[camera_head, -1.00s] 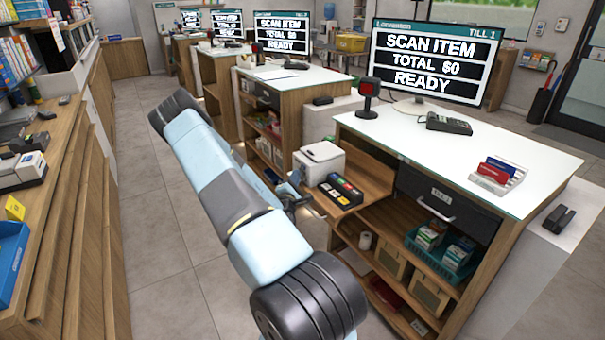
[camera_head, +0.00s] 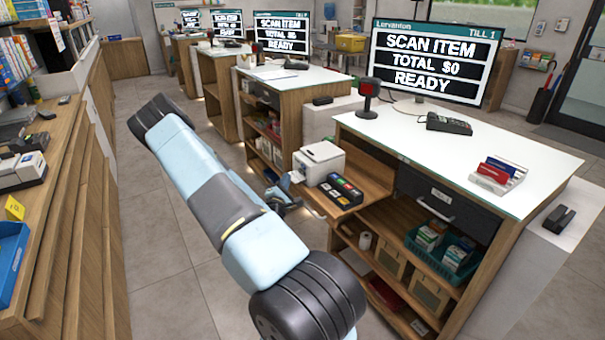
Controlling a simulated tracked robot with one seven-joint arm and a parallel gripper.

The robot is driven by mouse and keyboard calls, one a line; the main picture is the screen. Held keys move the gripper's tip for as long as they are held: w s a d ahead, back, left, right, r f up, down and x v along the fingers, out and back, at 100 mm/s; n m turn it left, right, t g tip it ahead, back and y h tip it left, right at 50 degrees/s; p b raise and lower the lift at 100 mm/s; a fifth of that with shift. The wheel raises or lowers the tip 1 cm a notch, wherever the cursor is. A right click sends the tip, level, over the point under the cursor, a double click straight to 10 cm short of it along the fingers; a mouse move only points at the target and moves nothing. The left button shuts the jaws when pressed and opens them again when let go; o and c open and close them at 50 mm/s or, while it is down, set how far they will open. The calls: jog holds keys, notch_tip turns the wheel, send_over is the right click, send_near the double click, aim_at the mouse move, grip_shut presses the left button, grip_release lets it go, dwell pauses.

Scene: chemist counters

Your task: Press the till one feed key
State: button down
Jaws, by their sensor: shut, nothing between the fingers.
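Till one is the near counter, with a monitor (camera_head: 436,62) reading "TILL 1", "SCAN ITEM", "TOTAL $0" and "READY". A white box like a receipt printer (camera_head: 318,161) stands on a wooden side shelf (camera_head: 372,178) at the counter's left end. A dark unit with several coloured tops (camera_head: 341,190) sits beside it. The feed key is too small to make out. My gripper (camera_head: 287,194) shows partly behind my arm, just left of the white box and the shelf edge. It is shut and empty. A gap from the box cannot be judged.
A red-faced scanner (camera_head: 368,98), a card terminal (camera_head: 448,123) and a tray of red and blue boxes (camera_head: 497,176) stand on the counter top. A closed drawer (camera_head: 440,207) is below. The floor aisle on the left is clear, beside a wooden shelf unit (camera_head: 75,220).

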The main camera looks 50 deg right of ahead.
jog(key=shift+w+a, duration=0.2)
jog(key=shift+a, duration=0.8)
jog(key=shift+w+r, duration=0.1)
